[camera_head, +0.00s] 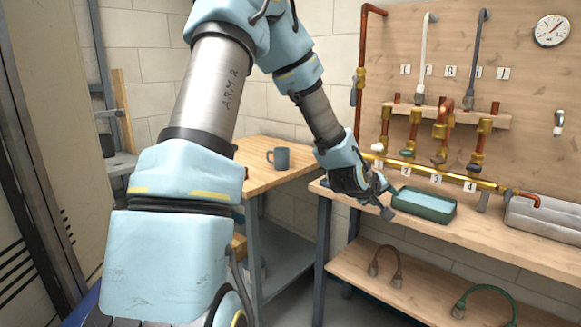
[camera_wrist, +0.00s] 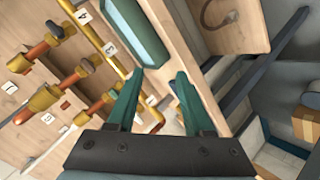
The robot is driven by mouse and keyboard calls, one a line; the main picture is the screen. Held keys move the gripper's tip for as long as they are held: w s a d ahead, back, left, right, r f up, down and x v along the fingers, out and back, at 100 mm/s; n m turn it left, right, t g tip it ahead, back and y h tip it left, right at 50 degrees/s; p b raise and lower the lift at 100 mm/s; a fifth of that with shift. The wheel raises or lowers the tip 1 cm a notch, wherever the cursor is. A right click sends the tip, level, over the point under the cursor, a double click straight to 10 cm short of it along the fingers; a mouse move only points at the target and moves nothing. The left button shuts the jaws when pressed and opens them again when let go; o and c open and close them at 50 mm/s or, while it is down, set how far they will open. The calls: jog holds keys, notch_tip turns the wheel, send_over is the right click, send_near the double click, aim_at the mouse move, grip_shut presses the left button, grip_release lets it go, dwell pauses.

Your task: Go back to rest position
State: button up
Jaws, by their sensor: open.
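My gripper (camera_head: 388,197) is at the end of my blue arm, in front of the left end of the workbench (camera_head: 480,230). In the wrist view its two green fingers (camera_wrist: 157,78) stand apart with nothing between them. Past the fingers, the wrist view shows the bench edge and the brass pipe. The gripper is close to the green tray (camera_head: 424,204), just left of it in the head view. The tray also shows in the wrist view (camera_wrist: 137,30), above the left finger.
A brass pipe with numbered valves (camera_head: 440,178) runs along the wooden back panel (camera_head: 505,75). A grey tray (camera_head: 545,218) sits at the bench's right. A grey mug (camera_head: 280,157) stands on a wooden side table (camera_head: 262,178). Hoses (camera_head: 487,290) lie on the lower shelf (camera_head: 430,291).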

jog(key=s+a+r+m+g+y+p, duration=0.1)
jog(key=s+a+y, duration=0.2)
jog(key=a, duration=0.6)
jog(key=s+a+r+m+g+y+p, duration=0.1)
jog(key=s+a+g+y+p, duration=0.1)
jog(key=a, duration=0.8)
jog(key=s+a+r+g+y+p, duration=0.2)
jog(key=s+a+r+g+y, duration=0.1)
jog(key=s+a, duration=0.9)
jog(key=shift+a+r+m, duration=0.2)
jog(key=shift+a+m, duration=0.1)
jog(key=shift+a, duration=0.7)
